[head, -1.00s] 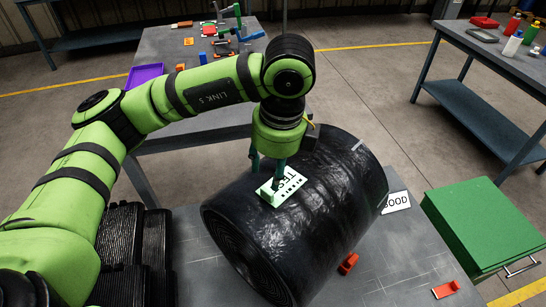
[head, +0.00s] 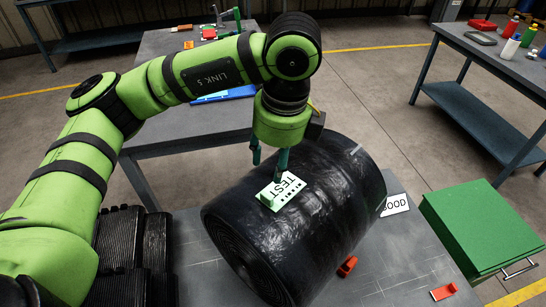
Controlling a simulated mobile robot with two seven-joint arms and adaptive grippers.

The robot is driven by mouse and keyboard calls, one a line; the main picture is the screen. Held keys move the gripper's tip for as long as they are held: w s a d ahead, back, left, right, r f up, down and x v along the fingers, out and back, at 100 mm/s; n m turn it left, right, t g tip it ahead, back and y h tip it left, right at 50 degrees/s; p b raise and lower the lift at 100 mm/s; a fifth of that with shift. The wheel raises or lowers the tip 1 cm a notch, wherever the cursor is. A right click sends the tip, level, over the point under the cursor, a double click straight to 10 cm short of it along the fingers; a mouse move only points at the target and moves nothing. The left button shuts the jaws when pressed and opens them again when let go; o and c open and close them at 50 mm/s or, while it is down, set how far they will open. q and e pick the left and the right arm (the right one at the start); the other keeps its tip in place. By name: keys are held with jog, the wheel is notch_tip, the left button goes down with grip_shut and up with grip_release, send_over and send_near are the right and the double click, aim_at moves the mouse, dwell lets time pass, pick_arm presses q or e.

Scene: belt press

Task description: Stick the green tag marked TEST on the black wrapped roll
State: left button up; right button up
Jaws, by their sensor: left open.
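The black wrapped roll (head: 312,215) lies on its side on the grey table. The tag marked TEST (head: 288,193), white with green at its edge, lies on the roll's upper left surface. My left gripper (head: 268,168) is open, pointing down just above and behind the tag. Its green fingers are apart, and one overlaps the tag's upper edge in the picture; I cannot tell whether it touches. My right gripper is not in view.
A white GOOD tag (head: 395,204) lies on the table right of the roll. Red clips (head: 445,291) lie near the front. A green cabinet (head: 480,228) stands at right. Black stacked parts (head: 135,240) are at left. Another table (head: 185,130) stands behind.

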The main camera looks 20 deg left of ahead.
pick_arm(q)
jog(key=r+p, duration=0.2)
jog(key=r, duration=0.1)
jog(key=r+p, duration=0.1)
jog(key=r, duration=0.1)
jog(key=shift+s+d+r, duration=0.1)
jog(key=shift+s+d, duration=0.05)
jog(key=shift+d, duration=0.25)
dwell(0.5)
jog(key=s+r, duration=0.1)
jog(key=s+r+p, duration=0.2)
jog(key=s, duration=0.1)
jog(key=shift+s+d, duration=0.1)
jog(key=shift+d, duration=0.3)
dwell(0.8)
